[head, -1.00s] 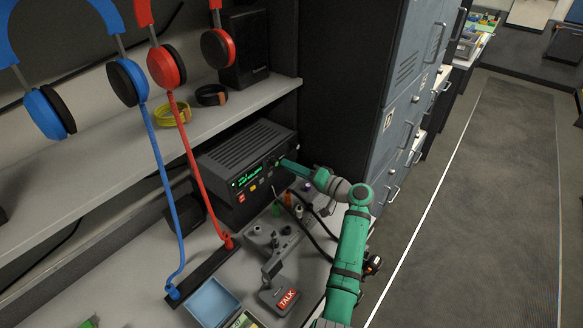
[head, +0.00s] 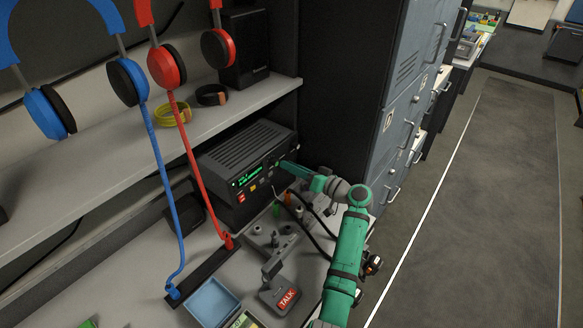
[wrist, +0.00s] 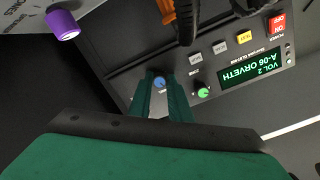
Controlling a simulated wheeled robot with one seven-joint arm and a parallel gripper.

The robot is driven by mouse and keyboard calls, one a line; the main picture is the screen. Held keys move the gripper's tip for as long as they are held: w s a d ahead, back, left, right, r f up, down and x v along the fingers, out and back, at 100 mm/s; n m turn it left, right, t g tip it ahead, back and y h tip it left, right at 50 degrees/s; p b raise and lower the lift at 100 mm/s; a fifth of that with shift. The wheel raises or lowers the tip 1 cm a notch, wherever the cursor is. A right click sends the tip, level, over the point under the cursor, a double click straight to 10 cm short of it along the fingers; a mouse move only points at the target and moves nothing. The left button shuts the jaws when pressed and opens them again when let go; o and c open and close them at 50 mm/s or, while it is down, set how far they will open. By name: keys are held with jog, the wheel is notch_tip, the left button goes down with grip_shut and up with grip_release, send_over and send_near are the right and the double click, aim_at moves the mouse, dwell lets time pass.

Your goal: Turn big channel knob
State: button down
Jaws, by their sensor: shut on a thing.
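The black radio (head: 243,152) stands on the desk below the shelf, its front panel facing my arm. My gripper (head: 284,163) is at the right end of that panel. In the wrist view, my gripper's green fingers (wrist: 160,92) are shut on a knob with a blue cap (wrist: 158,82), which shows between their tips. A green-capped knob (wrist: 203,92) is just beside the right finger, apart from it. The radio's lit display (wrist: 252,70) appears upside down and reads "VOL 2" and "A-06 ORVETH". The knob labels are too small to read.
A purple knob (wrist: 62,24) on another panel is at the upper left of the wrist view. A grey control unit with a "TALK" key (head: 284,297) stands before the radio. Blue and red headset cords (head: 202,180) hang left of it. Lockers (head: 405,100) stand to the right.

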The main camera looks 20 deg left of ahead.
jog(key=shift+f, duration=0.1)
jog(key=c, duration=1.6)
grip_release()
jog(key=shift+c, duration=0.2)
jog(key=v, duration=1)
jog(key=shift+d, duration=0.4)
jog(key=shift+s, duration=0.15)
